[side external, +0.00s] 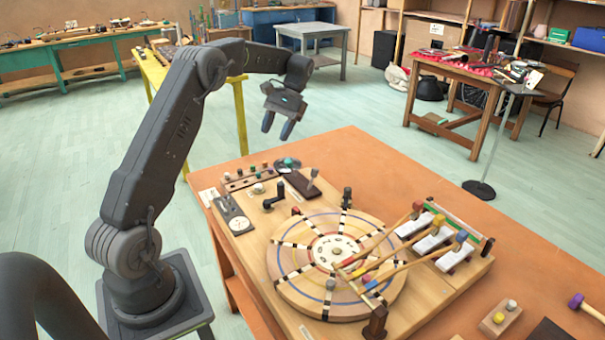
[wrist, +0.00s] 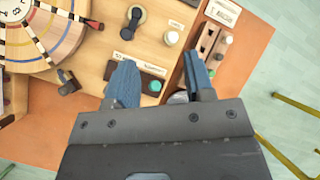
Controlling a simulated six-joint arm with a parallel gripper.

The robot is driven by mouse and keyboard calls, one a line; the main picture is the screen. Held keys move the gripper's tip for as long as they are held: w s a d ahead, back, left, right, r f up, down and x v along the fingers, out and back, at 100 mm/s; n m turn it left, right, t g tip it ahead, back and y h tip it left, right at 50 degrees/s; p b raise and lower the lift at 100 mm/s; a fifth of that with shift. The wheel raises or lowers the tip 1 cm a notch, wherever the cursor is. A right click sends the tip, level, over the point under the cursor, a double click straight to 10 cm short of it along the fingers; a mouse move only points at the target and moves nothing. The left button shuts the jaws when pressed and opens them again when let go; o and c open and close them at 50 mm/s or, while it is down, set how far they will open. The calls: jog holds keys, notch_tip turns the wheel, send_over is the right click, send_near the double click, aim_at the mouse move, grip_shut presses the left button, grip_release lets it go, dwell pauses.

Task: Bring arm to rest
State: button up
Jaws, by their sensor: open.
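My gripper (side external: 278,125) is in the air above the back left part of the orange table (side external: 375,150), apart from everything below it. Its two blue fingers are spread with nothing between them. In the wrist view my gripper (wrist: 160,80) also shows open, above a board with small knobs and labels. My arm is raised and bent, reaching from the left. The wooden percussion board (side external: 420,290) lies on the table with a round striped wheel (side external: 290,270) on it. Several mallets with coloured heads lie across the wheel's right side.
A small block with knobs (side external: 497,318) and a purple-headed mallet (side external: 577,301) lie at the front right. The table's back right area is bare.

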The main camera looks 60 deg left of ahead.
jog(key=s+d+r+m+t+y, duration=0.1)
jog(key=s+d+r+m+t, duration=0.15)
jog(key=d+r, duration=0.4)
jog(key=s+d+r+m+t+y, duration=0.1)
jog(key=s+d+r+t+y, duration=0.2)
jog(key=d, duration=0.7)
jog(key=s+d+f+m+t+h, duration=0.2)
jog(key=s+d+t, duration=0.4)
jog(key=s+d, duration=0.6)
jog(key=shift+s+m, duration=0.65)
jog(key=shift+s, duration=0.5)
